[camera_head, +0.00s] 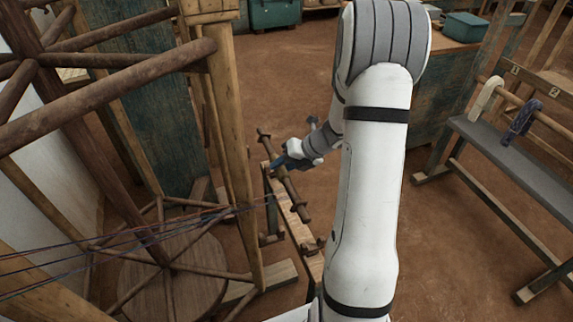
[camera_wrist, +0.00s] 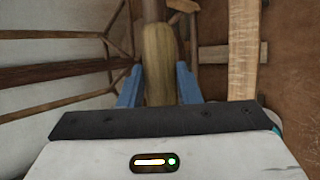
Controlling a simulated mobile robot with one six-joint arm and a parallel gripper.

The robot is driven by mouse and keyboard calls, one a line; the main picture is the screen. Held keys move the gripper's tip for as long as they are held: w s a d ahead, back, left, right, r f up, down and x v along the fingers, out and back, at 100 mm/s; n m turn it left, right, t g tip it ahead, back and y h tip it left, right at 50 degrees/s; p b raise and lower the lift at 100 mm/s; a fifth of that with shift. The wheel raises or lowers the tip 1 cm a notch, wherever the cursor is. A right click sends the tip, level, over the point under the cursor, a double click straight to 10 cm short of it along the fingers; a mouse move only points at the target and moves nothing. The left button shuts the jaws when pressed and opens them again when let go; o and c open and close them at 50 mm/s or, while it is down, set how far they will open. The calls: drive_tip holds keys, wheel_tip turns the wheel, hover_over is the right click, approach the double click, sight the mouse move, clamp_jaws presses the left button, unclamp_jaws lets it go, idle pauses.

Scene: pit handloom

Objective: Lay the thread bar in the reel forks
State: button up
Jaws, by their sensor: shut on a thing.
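The thread bar (camera_head: 292,190) is a brown wooden rod with wider discs along it. It slants from upper left to lower right in the head view. My gripper (camera_head: 279,163) is shut on it near its upper part, and blue fingers show there. In the wrist view the bar (camera_wrist: 160,62) stands between the two blue fingers of my gripper (camera_wrist: 158,85). A dark wooden fork-like piece (camera_head: 313,246) sits on a low wooden rail below the bar's near end. The bar appears above the rail; I cannot tell whether it touches any fork.
A round wooden reel frame (camera_head: 165,265) with threads stands at left, close to the bar. A tall wooden post (camera_head: 232,130) rises beside it. A grey bench (camera_head: 515,160) with a rack stands at right. Brown floor between is clear.

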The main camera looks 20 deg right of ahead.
drive_tip(key=shift+a+b, duration=2.2)
drive_tip(key=shift+a, duration=2.25)
drive_tip(key=shift+d+f+b, duration=0.1)
drive_tip(key=shift+f+b, duration=1.45)
drive_tip(key=shift+f, duration=1.2)
drive_tip(key=o, duration=1.2)
drive_tip(key=p+v, duration=0.2)
drive_tip(key=v, duration=0.6)
drive_tip(key=shift+s+f, duration=0.1)
